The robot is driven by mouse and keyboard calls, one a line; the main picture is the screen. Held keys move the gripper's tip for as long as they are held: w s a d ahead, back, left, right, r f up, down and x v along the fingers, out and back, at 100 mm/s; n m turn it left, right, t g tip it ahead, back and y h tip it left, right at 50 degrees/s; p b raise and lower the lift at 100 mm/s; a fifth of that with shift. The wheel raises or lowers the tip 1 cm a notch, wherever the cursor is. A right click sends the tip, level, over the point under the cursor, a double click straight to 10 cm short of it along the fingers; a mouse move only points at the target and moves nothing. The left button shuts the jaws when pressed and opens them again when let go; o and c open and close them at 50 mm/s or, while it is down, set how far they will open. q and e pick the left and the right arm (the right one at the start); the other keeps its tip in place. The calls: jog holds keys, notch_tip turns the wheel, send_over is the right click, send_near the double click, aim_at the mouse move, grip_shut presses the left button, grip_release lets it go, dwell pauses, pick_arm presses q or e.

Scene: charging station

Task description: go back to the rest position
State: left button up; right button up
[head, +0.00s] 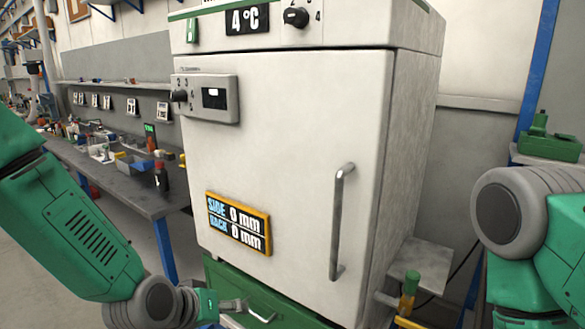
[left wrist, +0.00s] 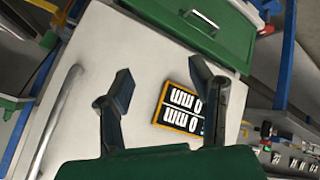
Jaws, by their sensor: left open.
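My left arm comes in from the left in the head view. Its gripper (head: 250,308) is low, in front of the green base of the white cabinet (head: 300,120), below the door. In the left wrist view the two dark fingers of the gripper (left wrist: 162,85) stand apart with nothing between them. The white door (left wrist: 110,60) lies beyond them and looks turned in that view. My right arm shows at the right edge of the head view, bent, with its gripper out of the picture.
The cabinet door is shut, with a vertical handle (head: 339,222) and a side/back label (head: 238,223). A green-handled valve (head: 410,285) stands by its lower right. A workbench (head: 120,180) with tools runs along the left. Floor shows at lower left.

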pick_arm(q)
jog(key=s+a+f+g+y+b, duration=0.1)
jog(key=s+a+f+g, duration=0.15)
jog(key=s+f, duration=0.5)
jog(key=s+a+f+g+y+b, duration=0.1)
jog(key=s+a+f, duration=0.3)
jog(key=s+f, duration=0.3)
jog(key=s+a+f+m+g+y, duration=0.1)
jog(key=s+a+f, duration=0.3)
jog(key=s, duration=0.4)
jog(key=s+a+f+m+g+y+b, duration=0.1)
jog(key=s+a+f, duration=0.3)
jog(key=s, duration=0.4)
jog(key=shift+s+a+g+y, duration=0.3)
jog(key=shift+a+g+y, duration=0.1)
jog(key=shift+g, duration=0.25)
jog(key=shift+w+f, duration=0.1)
jog(key=shift+f, duration=0.05)
